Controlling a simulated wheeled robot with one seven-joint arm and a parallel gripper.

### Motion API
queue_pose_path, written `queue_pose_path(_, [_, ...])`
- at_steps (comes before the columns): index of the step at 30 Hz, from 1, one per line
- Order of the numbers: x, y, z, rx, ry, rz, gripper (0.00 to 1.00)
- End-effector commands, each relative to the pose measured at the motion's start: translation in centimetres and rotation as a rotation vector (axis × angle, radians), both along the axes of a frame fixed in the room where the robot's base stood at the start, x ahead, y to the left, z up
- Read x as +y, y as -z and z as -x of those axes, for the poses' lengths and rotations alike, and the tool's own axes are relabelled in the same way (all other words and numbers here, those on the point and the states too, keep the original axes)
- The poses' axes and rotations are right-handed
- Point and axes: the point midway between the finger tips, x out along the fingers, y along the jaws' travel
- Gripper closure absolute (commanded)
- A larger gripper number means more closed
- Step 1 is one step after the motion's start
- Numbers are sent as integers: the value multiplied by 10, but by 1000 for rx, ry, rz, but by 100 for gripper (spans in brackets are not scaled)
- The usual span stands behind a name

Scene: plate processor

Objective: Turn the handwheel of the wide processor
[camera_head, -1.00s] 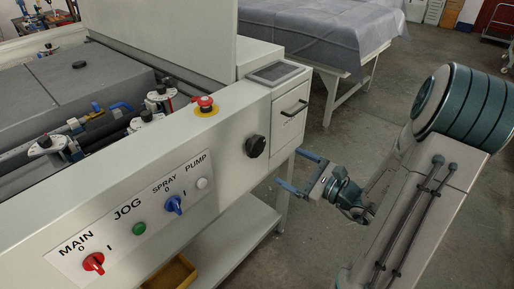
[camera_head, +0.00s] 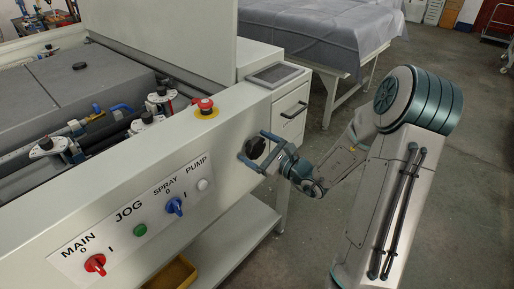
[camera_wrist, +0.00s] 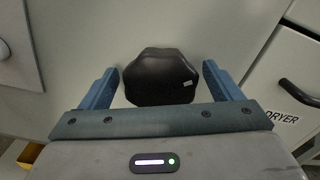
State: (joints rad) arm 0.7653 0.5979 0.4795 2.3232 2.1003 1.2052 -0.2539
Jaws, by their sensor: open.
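The wide processor (camera_head: 226,148) is a large pale machine with a labelled front panel. Its handwheel is a black lobed knob (camera_head: 256,147) on the front face, right of the red emergency button. In the wrist view the knob (camera_wrist: 161,77) lies between the two blue fingers, with a small pale mark on its right side. My gripper (camera_head: 257,150) is open in front of the knob, one finger above it and one below in the head view. In the wrist view my gripper (camera_wrist: 160,85) shows a gap on both sides of the knob. I cannot tell how deep the fingers reach.
The panel has a red MAIN switch (camera_head: 95,263), a green JOG button (camera_head: 140,230), a blue SPRAY switch (camera_head: 174,205) and a white PUMP button (camera_head: 202,184). A red emergency button (camera_head: 205,105) sits above. A drawer (camera_head: 291,112) with a black handle is to the right.

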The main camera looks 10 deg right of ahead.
Motion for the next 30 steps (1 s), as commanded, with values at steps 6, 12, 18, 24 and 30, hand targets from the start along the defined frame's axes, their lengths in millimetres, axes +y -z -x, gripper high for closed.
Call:
queue_pose_path(6, [1,0,-1,0,0,0,15])
queue_pose_path(12, [1,0,-1,0,0,0,59])
queue_pose_path(18, [1,0,-1,2,0,-3,60])
queue_pose_path(24, [0,-2,-1,30,-1,-41,60])
queue_pose_path(30, [0,-3,-1,103,-1,-137,60])
